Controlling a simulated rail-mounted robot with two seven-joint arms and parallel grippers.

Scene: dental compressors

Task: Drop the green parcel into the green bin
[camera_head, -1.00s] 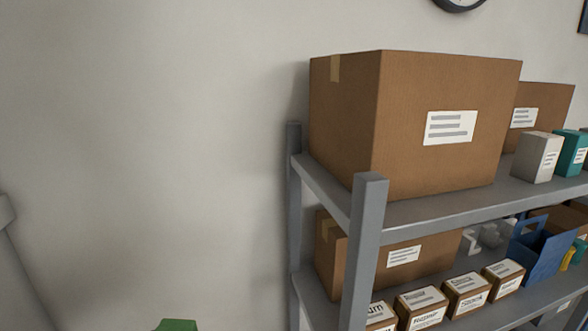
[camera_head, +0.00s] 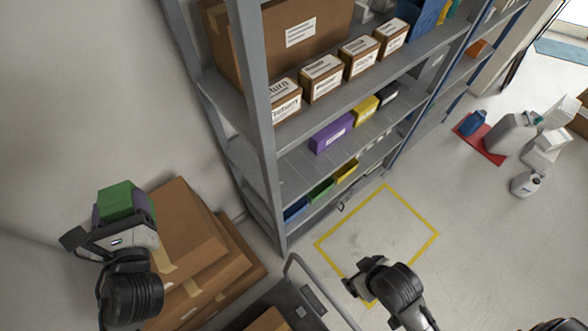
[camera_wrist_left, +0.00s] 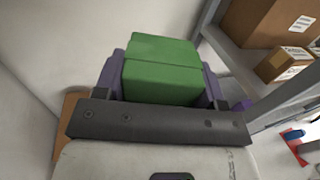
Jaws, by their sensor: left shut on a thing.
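The green parcel (camera_head: 126,203) is a green box held in my left gripper (camera_head: 122,216), at the lower left of the head view, beside the wall and above brown cartons. In the left wrist view the parcel (camera_wrist_left: 160,70) sits between the two fingers, which are shut on it from both sides. A small green bin (camera_head: 320,190) stands on a low shelf of the grey rack, between a blue bin (camera_head: 296,208) and a yellow bin (camera_head: 346,171). The parcel is well to the left of it. My right gripper (camera_head: 362,284) shows at the bottom centre; its fingers are unclear.
The grey rack's front post (camera_head: 258,120) stands between the parcel and the bins. Purple (camera_head: 331,133) and yellow bins sit one shelf higher. Stacked cartons (camera_head: 185,240) and a trolley handle (camera_head: 315,285) are below. A yellow-marked floor square (camera_head: 380,235) is clear.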

